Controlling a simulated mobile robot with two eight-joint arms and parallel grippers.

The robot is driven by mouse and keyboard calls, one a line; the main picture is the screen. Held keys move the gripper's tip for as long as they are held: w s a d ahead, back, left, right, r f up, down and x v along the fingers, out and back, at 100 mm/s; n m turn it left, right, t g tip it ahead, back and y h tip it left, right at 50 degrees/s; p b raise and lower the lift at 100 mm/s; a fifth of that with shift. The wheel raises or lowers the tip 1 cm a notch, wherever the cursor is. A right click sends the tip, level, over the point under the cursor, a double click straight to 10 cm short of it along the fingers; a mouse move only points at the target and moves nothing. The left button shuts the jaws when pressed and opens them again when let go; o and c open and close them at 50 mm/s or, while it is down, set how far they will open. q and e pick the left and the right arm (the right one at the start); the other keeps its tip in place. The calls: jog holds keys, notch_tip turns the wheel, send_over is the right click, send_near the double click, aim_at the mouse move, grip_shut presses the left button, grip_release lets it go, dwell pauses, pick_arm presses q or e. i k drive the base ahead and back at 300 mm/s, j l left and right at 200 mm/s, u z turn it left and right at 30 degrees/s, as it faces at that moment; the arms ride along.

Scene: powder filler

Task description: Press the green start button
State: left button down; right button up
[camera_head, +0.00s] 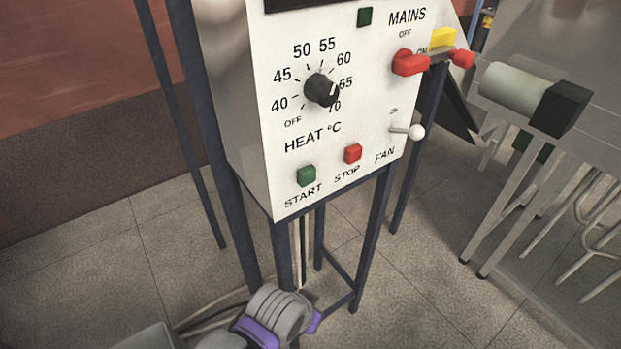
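A grey and purple end part of an arm, which looks like my left one, comes in at the bottom edge, below the panel and apart from the button. I cannot make out my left gripper's fingertips or any gap between them. My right gripper is not in view.
A red stop button (353,153) sits right of the green one. A black heat knob (320,90), a white-tipped fan toggle (415,131) and a red mains switch (409,63) also stick out. Dark legs (373,235) carry the panel. A metal frame stands at right. Tiled floor shows below.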

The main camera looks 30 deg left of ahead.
aim_at(305, 176)
jog(key=u, duration=1.6)
jog(key=k+j, duration=0.1)
jog(key=k, duration=0.3)
